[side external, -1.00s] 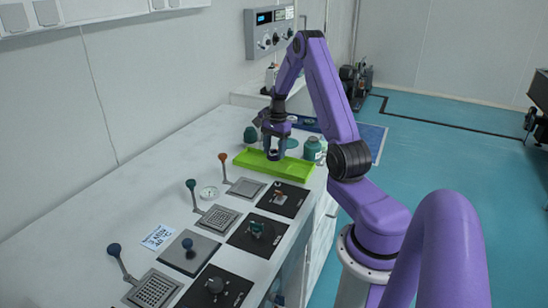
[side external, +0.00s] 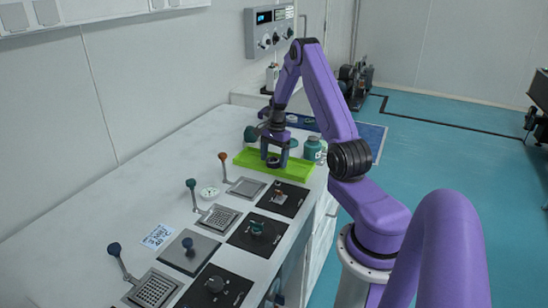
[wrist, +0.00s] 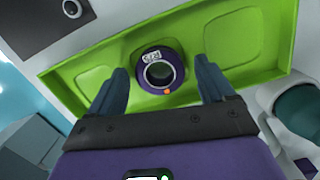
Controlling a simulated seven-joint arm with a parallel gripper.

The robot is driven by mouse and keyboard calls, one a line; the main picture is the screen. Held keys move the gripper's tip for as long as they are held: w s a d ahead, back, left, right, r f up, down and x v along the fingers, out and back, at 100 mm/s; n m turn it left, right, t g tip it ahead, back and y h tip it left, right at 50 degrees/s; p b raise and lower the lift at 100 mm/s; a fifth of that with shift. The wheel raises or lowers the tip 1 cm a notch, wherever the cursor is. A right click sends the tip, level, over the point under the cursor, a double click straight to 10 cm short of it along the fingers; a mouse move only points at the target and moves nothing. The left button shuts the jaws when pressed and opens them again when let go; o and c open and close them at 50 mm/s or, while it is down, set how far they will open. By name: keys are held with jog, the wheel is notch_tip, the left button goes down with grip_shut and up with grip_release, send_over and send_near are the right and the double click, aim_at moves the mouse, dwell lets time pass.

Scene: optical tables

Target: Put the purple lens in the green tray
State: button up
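The purple lens (wrist: 160,76) is a dark ring with a purple side and a small white label. It rests in the green tray (wrist: 288,22), in the middle part of it, and shows small and dark in the side view (side external: 273,162). My gripper (wrist: 161,80) is open over the tray, with one finger on each side of the lens. Gaps show between both fingers and the lens. In the side view, my gripper (side external: 274,158) points down into the green tray (side external: 300,171).
A teal jar (side external: 312,149) stands close behind the tray's right end. A small white dish (side external: 209,193), lever plates and black panels (side external: 282,199) lie on the bench in front. The bench left of the tray is clear.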

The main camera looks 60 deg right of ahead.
aim_at(276, 158)
notch_tip(276, 158, up, 12)
jog(key=d, duration=0.1)
jog(key=a+r+n, duration=0.3)
jog(key=a+n, duration=0.4)
jog(key=a, duration=0.8)
jog(key=a+r+n, duration=0.2)
jog(key=a+n, duration=0.6)
jog(key=a, duration=0.6)
jog(key=s+a+r+n+h, duration=0.1)
jog(key=s+a+n, duration=0.8)
jog(key=s+a, duration=0.25)
jog(key=s+n, duration=0.8)
jog(key=s, duration=0.4)
jog(key=shift+s+a+f+n, duration=0.2)
jog(key=shift+a+f+n, duration=0.2)
jog(key=shift+f, duration=0.05)
